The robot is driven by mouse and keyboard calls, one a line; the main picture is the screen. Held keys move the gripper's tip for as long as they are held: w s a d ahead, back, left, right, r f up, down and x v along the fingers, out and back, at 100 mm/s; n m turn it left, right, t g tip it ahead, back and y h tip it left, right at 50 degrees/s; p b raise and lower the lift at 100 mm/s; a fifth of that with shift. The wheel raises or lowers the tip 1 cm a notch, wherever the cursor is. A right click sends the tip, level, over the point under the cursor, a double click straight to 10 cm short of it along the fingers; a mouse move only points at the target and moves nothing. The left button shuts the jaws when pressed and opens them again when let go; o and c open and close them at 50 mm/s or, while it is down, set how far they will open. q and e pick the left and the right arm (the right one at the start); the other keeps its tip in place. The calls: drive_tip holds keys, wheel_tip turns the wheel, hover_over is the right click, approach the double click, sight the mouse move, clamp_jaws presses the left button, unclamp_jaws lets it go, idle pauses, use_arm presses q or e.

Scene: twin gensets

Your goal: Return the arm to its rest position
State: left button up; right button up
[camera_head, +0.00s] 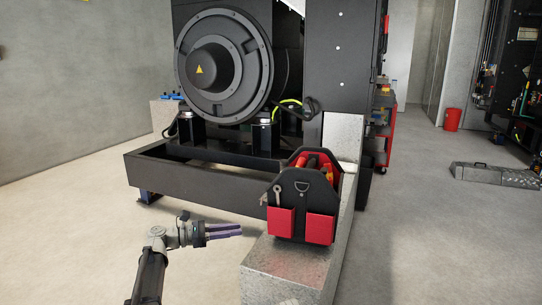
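My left arm comes in from the bottom left, bent at a pale grey joint. My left gripper (232,231) is low in the picture and points to the right, in front of the genset's black base frame. Its purplish fingers lie close together in this view. I see nothing held between them, but I cannot tell whether they are fully shut. The fingertips are to the left of the grey block that bears the tool bag, with a gap showing between. My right gripper is not in view.
A black and red tool bag (301,188) stands on a grey block (290,268) near my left gripper. The genset (222,65) rises behind on its black base frame (200,180). A red bin (452,119) and a grey case (494,174) are at the right. The left floor is clear.

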use_arm(q)
drive_tip(key=s+d+f+m+g+y, duration=0.35)
drive_tip(key=s+d+f+m, duration=0.25)
drive_tip(key=s+f, duration=0.25)
drive_tip(key=s+d+f+m+g+y, duration=0.2)
drive_tip(key=s+d+f+m+y, duration=0.4)
drive_tip(key=s, duration=0.3)
drive_tip(key=s+a+f+m+y, duration=0.3)
drive_tip(key=s+m+y, duration=0.2)
drive_tip(key=s+m, duration=0.15)
drive_tip(key=s+a+f+m+y, duration=0.3)
drive_tip(key=s+f+m+y, duration=0.1)
drive_tip(key=s+m, duration=0.25)
wheel_tip(320, 180, up, 37)
drive_tip(key=n+p, duration=0.1)
drive_tip(key=p, duration=3.6)
drive_tip(key=shift+t, duration=0.35)
drive_tip(key=shift+s+d+f, duration=0.1)
drive_tip(key=shift+f, duration=0.05)
